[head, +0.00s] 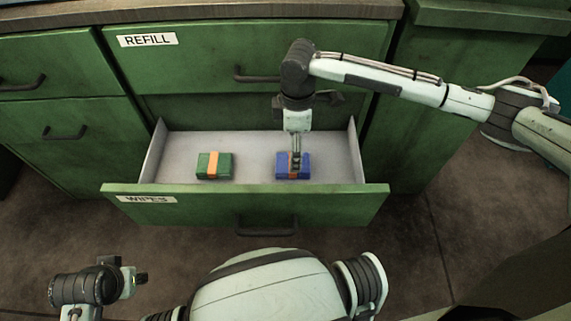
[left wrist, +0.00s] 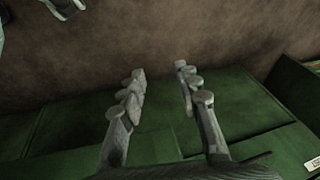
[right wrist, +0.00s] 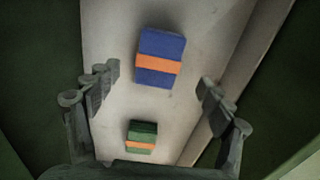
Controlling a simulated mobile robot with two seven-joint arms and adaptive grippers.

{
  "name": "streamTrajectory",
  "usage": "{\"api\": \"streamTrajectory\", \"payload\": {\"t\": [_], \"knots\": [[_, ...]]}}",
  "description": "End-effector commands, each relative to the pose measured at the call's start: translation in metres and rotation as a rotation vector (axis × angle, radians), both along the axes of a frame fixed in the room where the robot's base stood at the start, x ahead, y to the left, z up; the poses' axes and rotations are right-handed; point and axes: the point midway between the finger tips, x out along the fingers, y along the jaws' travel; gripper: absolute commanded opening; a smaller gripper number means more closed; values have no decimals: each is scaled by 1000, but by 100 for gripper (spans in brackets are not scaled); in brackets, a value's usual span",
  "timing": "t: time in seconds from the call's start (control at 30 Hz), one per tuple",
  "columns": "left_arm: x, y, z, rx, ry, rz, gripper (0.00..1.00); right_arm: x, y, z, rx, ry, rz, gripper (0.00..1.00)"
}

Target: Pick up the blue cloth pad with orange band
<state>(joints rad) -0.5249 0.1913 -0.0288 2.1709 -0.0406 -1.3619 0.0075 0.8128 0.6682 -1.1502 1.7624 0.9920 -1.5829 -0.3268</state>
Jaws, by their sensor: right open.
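The blue cloth pad with an orange band (head: 283,169) lies in the right part of the open WIPES drawer. It also shows in the right wrist view (right wrist: 161,46), ahead of and partly between my fingers. My right gripper (head: 296,158) points down over the pad, its fingers apart and empty; I cannot tell the exact height. The right wrist view shows its two spread fingers (right wrist: 158,78). My left gripper (head: 133,280) is low at the left, in front of the drawer. In the left wrist view its fingers (left wrist: 159,70) are apart with nothing between them.
A green pad with an orange band (head: 222,166) lies to the left in the same drawer (head: 340,189). The drawer walls stand around both pads. A closed REFILL drawer (head: 200,65) and the wooden counter edge (head: 200,12) are above. The drawer floor between the pads is bare.

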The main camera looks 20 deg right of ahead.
Motion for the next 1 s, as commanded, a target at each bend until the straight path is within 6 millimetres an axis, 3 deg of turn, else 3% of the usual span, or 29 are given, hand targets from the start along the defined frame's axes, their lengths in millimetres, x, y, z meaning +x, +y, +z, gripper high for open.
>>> {"api": "streamTrajectory", "payload": {"t": [0.43,0.77,1.0], "knots": [[-10,-6,15,-4,3,6,32,2,4,-61,-2,2,0,80],[-8,-6,26,-2,-9,8,32,3,4,-69,-1,-1,1,80],[-8,-3,24,5,-8,3,32,3,4,-69,-1,-1,1,53]]}}
